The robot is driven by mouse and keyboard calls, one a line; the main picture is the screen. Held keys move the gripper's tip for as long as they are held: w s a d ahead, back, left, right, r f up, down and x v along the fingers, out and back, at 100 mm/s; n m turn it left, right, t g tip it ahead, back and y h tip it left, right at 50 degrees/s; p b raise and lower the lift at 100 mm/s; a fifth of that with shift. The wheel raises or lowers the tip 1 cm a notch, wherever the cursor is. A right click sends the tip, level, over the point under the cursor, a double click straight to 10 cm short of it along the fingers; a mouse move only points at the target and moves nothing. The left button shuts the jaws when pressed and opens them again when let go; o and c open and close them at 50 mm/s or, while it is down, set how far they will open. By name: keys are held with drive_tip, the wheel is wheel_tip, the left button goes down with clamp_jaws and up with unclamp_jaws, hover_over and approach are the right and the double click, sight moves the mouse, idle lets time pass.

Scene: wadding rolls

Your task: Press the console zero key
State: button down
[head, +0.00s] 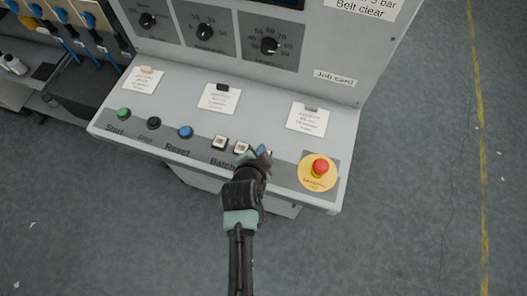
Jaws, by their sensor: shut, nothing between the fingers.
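The grey console (355,125) fills the upper middle of the head view. Its sloped panel bears a row of buttons. Two small square keys show near the "Batch" label, a left key (220,142) and a right key (241,147). No zero label is readable; my gripper and wrist cover part of the row and its lettering. My gripper (260,155) is shut and empty. It is over the panel's front part, just right of the right square key. I cannot tell whether its tips touch the panel.
Left of the square keys are a green Start button (124,113), a black Stop button (153,123) and a blue Reset button (185,132). A red emergency button (320,167) on a yellow plate is to the right. Dials (268,45) sit above. Floor (420,200) is clear at right.

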idle(0.8)
drive_tip(key=shift+f+b, duration=0.4)
drive_tip(key=shift+f, duration=0.1)
drive_tip(key=shift+f+b, duration=0.45)
idle(0.5)
drive_tip(key=shift+r, duration=0.1)
drive_tip(key=shift+r+p, duration=0.75)
wheel_tip(320, 180, up, 5)
drive_tip(key=p, duration=0.4)
drive_tip(key=shift+r, duration=0.1)
idle(0.9)
